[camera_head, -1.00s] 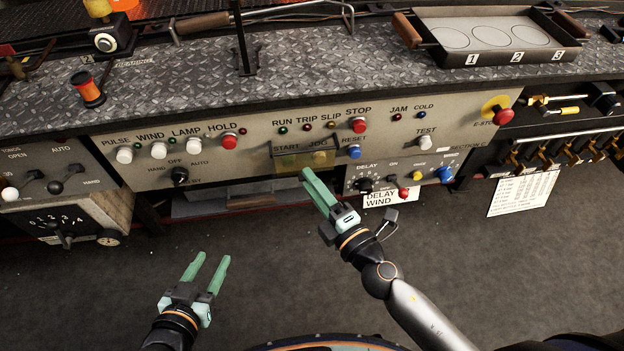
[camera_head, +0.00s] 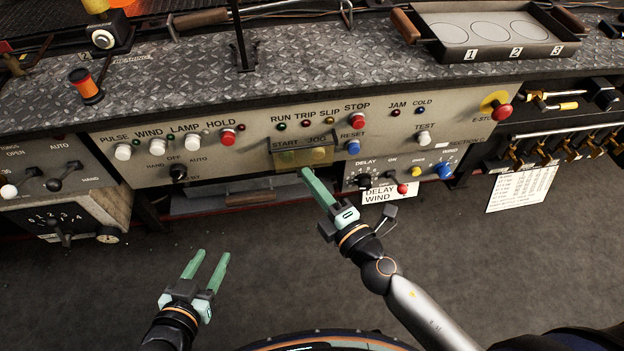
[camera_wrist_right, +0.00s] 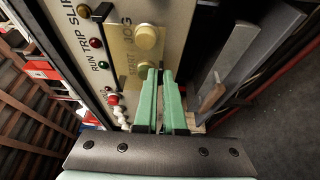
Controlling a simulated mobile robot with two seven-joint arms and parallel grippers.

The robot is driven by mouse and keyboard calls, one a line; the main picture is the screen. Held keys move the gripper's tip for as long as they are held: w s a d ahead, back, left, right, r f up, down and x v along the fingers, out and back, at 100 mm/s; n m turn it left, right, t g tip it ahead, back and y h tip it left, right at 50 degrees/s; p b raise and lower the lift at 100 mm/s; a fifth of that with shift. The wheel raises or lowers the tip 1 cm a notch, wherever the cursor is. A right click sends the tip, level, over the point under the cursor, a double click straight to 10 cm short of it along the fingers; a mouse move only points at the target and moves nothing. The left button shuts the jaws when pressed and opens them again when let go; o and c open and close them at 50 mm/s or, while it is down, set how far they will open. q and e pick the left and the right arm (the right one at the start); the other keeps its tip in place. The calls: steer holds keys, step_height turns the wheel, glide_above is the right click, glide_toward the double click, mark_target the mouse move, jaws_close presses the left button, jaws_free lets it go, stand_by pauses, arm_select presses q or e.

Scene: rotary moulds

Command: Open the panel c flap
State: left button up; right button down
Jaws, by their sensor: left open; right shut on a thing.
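The panel c flap (camera_head: 301,158) is a see-through yellowish cover over the START and JOG buttons on the beige control panel, and it hangs down in front of them. My right gripper (camera_head: 305,173) is at the flap's lower edge. Its green fingers (camera_wrist_right: 160,72) are close together and shut on that edge; the exact contact is small and partly hidden. My left gripper (camera_head: 208,256) is open and empty, low over the floor, away from the panel.
Red STOP (camera_head: 357,120) and blue RESET (camera_head: 352,147) buttons sit right of the flap. A DELAY box (camera_head: 404,172) juts out below them. A grey ledge (camera_head: 235,200) lies under the panel. A treadplate counter (camera_head: 330,70) runs above. The floor (camera_head: 270,275) in front is clear.

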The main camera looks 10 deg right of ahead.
mark_target(300, 177)
stand_by(0.9)
